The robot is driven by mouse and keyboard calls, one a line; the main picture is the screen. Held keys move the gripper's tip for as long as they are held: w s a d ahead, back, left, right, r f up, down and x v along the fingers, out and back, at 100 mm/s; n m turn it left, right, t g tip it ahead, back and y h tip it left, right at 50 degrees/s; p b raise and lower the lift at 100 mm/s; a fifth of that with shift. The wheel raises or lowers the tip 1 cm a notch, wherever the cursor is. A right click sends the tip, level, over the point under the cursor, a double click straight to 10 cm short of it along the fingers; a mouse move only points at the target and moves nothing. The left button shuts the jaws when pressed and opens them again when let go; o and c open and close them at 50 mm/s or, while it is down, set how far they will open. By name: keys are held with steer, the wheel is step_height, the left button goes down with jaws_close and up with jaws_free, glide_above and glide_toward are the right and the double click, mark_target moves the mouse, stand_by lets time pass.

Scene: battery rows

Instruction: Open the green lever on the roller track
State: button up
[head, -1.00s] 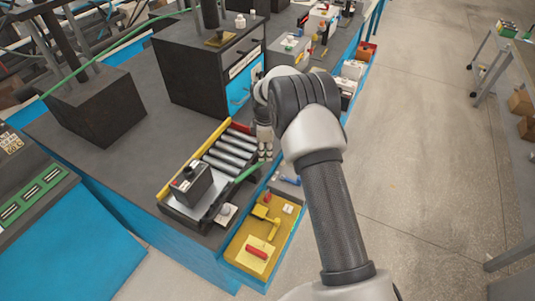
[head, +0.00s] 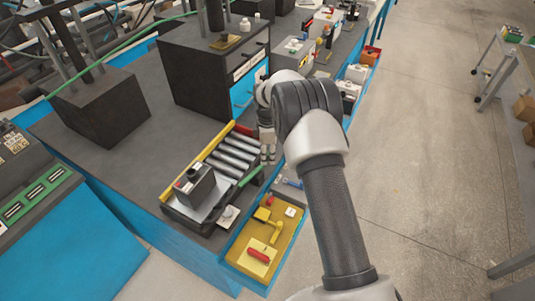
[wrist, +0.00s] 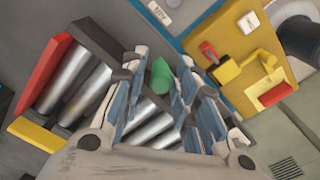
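The roller track (head: 232,158) has silver rollers, a yellow side rail and a red end piece. The green lever (head: 251,175) sticks out along its right side, near my gripper (head: 268,158). In the wrist view the rounded green lever end (wrist: 162,76) shows between the fingers of my gripper (wrist: 160,82). The fingers are apart, one on each side of the lever, with narrow gaps showing. The rollers (wrist: 75,85) lie below and to the left. The lever's lower part is hidden in the wrist view.
A dark box-shaped battery (head: 193,186) stands on the near end of the track. A yellow panel (head: 265,240) with a yellow handle and red parts lies to the right front. A dark cabinet (head: 205,80) stands behind the track.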

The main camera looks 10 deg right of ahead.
steer(key=shift+o, duration=0.8)
step_height(320, 180, up, 12)
stand_by(0.3)
